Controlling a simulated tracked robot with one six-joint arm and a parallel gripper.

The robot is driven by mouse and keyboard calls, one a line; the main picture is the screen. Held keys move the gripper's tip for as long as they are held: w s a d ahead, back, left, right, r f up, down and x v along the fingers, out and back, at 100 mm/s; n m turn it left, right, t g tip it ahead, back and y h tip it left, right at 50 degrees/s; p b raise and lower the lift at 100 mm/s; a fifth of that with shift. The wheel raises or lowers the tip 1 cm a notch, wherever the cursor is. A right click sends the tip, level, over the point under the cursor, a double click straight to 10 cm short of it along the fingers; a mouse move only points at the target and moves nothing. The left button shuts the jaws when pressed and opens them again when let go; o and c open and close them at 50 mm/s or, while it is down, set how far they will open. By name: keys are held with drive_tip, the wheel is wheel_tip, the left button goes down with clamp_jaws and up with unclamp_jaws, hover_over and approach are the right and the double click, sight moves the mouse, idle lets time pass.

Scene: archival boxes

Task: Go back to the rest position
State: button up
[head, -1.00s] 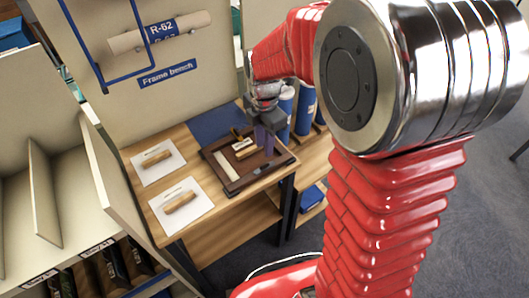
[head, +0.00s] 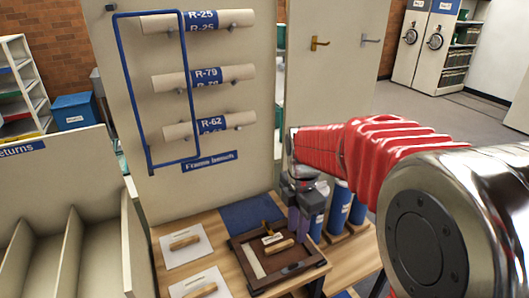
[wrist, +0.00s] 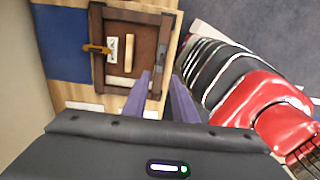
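My gripper (head: 299,222) hangs above the right part of the bench, at the end of my red arm. Its two purple fingers point down and stand apart with nothing between them. In the wrist view my gripper (wrist: 162,78) also shows a gap between the fingers. A dark brown wooden frame (head: 240,262) lies on the bench below and to the left of the gripper. A brass-coloured tool (head: 267,228), a small label (head: 272,239) and a light wooden block (head: 279,248) lie in it. The fingers look clear of all of these.
The wooden bench (head: 215,238) also bears a blue mat (head: 252,214) and white sheets with wooden pieces (head: 186,248). Blue tubes (head: 338,208) stand to the right of the gripper. A panel behind holds rolls labelled R-25, R-79 and R-62 (head: 210,126). Divided shelving (head: 60,220) stands left.

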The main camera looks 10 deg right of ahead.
drive_tip(key=s+r+m+t, duration=0.2)
drive_tip(key=s+r+m, duration=0.2)
drive_tip(key=s+m, duration=0.5)
drive_tip(key=s+r+m+t, duration=0.3)
drive_tip(key=s+m, duration=0.6)
drive_tip(key=m, duration=0.3)
drive_tip(key=shift+r+m+t, duration=0.3)
drive_tip(key=shift+r+m, duration=0.1)
drive_tip(key=shift+r, duration=0.1)
